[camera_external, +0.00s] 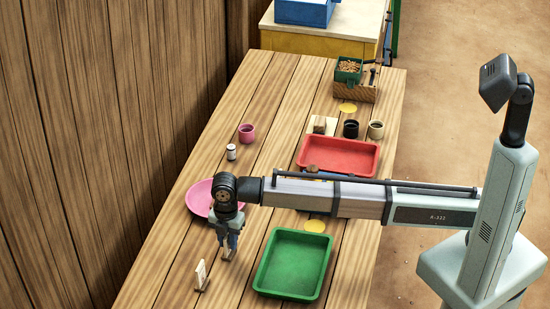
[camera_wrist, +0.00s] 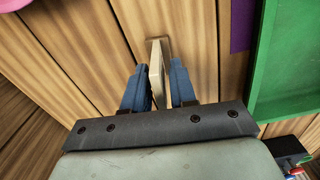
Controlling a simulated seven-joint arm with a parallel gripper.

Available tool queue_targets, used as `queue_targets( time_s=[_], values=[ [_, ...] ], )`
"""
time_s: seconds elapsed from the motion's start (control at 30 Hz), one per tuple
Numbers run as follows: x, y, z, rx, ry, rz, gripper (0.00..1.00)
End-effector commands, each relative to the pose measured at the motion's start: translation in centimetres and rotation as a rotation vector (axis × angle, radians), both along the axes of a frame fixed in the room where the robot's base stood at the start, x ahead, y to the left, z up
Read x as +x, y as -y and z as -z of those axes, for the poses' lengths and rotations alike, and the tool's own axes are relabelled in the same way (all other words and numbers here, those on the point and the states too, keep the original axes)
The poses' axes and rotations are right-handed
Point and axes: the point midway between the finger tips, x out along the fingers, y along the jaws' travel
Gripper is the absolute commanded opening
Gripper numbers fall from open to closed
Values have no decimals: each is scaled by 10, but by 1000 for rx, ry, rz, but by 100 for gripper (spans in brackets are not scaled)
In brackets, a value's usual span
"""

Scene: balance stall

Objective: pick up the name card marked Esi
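My gripper (camera_wrist: 158,78) points down at the table with its two blue fingers on either side of a thin upright wooden name card (camera_wrist: 157,72). Narrow gaps show beside the card, so the fingers look open around it. In the external view my gripper (camera_external: 228,249) is low over the near part of the table, and the card there is mostly hidden by the fingers. Another pale name card (camera_external: 201,274) stands on a small base to the left and nearer the camera. No name is readable on either card.
A green tray (camera_external: 293,264) lies right of my gripper, and a pink plate (camera_external: 200,198) just behind it. A red tray (camera_external: 340,154), a pink cup (camera_external: 246,133), a small white jar (camera_external: 231,152) and dark cups (camera_external: 351,128) stand farther back. A plank wall rises on the left.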

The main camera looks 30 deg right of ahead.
Motion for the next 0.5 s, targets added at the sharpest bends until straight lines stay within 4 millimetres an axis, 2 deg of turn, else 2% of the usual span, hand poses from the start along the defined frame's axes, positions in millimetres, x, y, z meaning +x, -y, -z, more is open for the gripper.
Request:
queue_targets(
  time_s=[0.03,0.27,0.5],
  values=[
    [0,0,0,0,0,0,21],
    [0,0,0,0,0,0,0],
    [0,0,0,0,0,0,0]
  ],
)
